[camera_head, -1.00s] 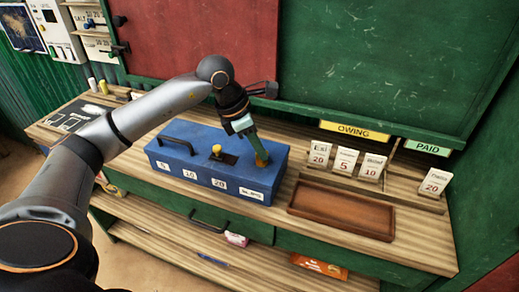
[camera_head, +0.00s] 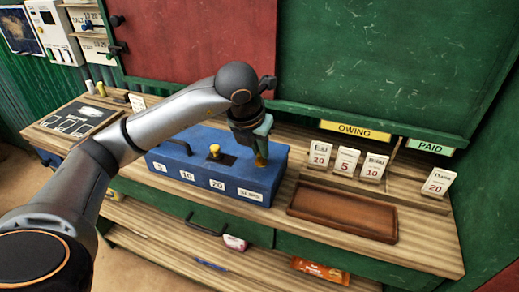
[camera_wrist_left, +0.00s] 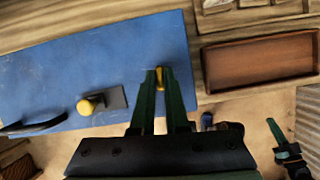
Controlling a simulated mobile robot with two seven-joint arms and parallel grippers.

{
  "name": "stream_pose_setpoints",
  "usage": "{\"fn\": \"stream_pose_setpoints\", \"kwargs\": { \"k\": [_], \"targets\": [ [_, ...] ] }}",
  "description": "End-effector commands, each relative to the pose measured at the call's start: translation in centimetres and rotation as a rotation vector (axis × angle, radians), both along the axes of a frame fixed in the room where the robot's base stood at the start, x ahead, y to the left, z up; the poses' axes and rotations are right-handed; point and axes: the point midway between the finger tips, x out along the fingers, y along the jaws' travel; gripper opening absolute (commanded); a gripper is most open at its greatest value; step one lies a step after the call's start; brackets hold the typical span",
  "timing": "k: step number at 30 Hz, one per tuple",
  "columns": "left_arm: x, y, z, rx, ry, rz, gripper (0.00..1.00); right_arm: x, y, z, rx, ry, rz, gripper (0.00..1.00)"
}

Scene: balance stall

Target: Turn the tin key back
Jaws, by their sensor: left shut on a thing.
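The blue tin (camera_head: 190,165) stands on the wooden counter, with number labels along its front. Its yellow key (camera_head: 262,162) is at the right end of the lid and also shows in the left wrist view (camera_wrist_left: 160,74). My left gripper (camera_head: 260,150) points down at that end and is shut on the key, its two green fingers on either side (camera_wrist_left: 161,88). The fingers hide much of the key. A yellow knob (camera_head: 214,149) sits on a dark plate on the lid. My right gripper (camera_wrist_left: 279,138) shows small at the lower right of the left wrist view; its jaw state is unclear.
A brown wooden tray (camera_head: 340,212) lies right of the tin. Price cards (camera_head: 346,161) stand behind it under the OWING sign (camera_head: 355,130); another card (camera_head: 438,182) stands under PAID. A black handle (camera_head: 172,145) is on the tin's left. A dark board (camera_head: 72,121) lies at left.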

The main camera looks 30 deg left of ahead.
Motion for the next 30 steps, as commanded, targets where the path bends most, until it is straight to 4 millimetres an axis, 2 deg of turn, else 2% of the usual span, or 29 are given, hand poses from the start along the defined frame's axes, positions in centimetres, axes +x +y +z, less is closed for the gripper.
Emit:
{"fn": "stream_pose_setpoints", "kwargs": {
  "k": [9,24,25,30],
  "targets": [
    [-0.02,-0.08,-0.03,0.000,0.002,0.104,0.00,0.08,0.24,-0.21,0.002,0.001,0.006,0.00],
    [-0.04,-0.08,-0.04,0.000,0.003,0.121,0.00,0.05,0.16,-0.32,0.000,0.004,0.005,0.00],
    [-0.04,-0.08,-0.04,0.000,0.003,0.121,0.14,0.05,0.15,-0.32,-0.001,0.005,0.005,0.00],
    [-0.03,-0.07,-0.05,-0.001,0.003,0.120,0.34,0.05,0.07,-0.35,-0.001,0.005,0.005,0.00]
  ]
}}
